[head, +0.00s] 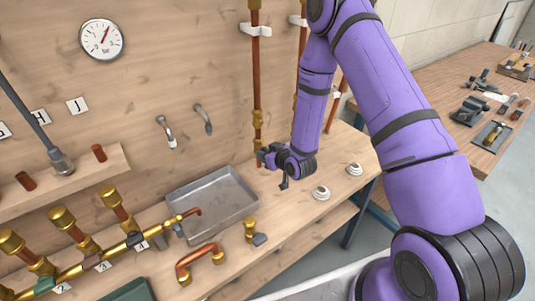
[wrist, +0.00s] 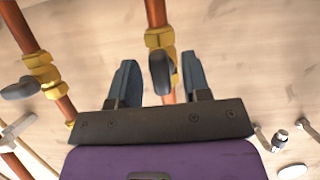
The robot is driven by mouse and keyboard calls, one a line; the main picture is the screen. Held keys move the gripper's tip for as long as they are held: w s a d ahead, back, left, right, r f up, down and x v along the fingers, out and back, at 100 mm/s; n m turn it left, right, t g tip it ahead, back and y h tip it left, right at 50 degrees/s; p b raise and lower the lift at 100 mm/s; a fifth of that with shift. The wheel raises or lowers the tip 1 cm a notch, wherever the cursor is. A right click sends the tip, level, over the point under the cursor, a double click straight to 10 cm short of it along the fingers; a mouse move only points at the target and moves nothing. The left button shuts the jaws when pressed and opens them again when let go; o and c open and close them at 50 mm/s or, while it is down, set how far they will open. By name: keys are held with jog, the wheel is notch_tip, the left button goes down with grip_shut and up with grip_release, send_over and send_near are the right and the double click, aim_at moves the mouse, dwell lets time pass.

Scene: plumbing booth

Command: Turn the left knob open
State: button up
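Two upright copper pipes carry brass valves with dark knobs. In the wrist view my gripper (wrist: 154,78) is open, with one blue-grey finger on each side of the dark left knob (wrist: 161,73). The knob lies between the fingers, with a narrow gap visible on both sides. The other valve (wrist: 41,72) and its dark knob (wrist: 20,88) show at the left of the wrist view. In the head view my arm hides much of the right pipe.
A grey tray (head: 212,192), a copper U-bend (head: 200,262) and white discs (head: 321,192) lie on the bench below. A tool bench (head: 470,75) stands at right.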

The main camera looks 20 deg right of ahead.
jog(key=v, duration=1)
jog(key=shift+s+r, duration=0.2)
jog(key=shift+s, duration=0.15)
jog(key=shift+d, duration=0.1)
jog(key=s+d+r+m+g+h, duration=0.1)
jog(key=d+r+g+h, duration=0.1)
jog(key=r, duration=0.9)
jog(key=s+d+r+g+h, duration=0.1)
jog(key=s+d+r+h, duration=0.1)
jog(key=r, duration=0.9)
jog(key=s+r+m+g, duration=0.1)
jog(key=s+r+g, duration=0.1)
jog(key=s+r, duration=0.5)
jog(key=s+r+m+g, duration=0.1)
jog(key=s+r, duration=0.7)
jog(key=s, duration=0.9)
jog(key=shift+s+a+m+g, duration=0.25)
jog(key=shift+m+g, duration=0.15)
jog(key=shift+g, duration=0.4)
jog(key=shift+r, duration=0.1)
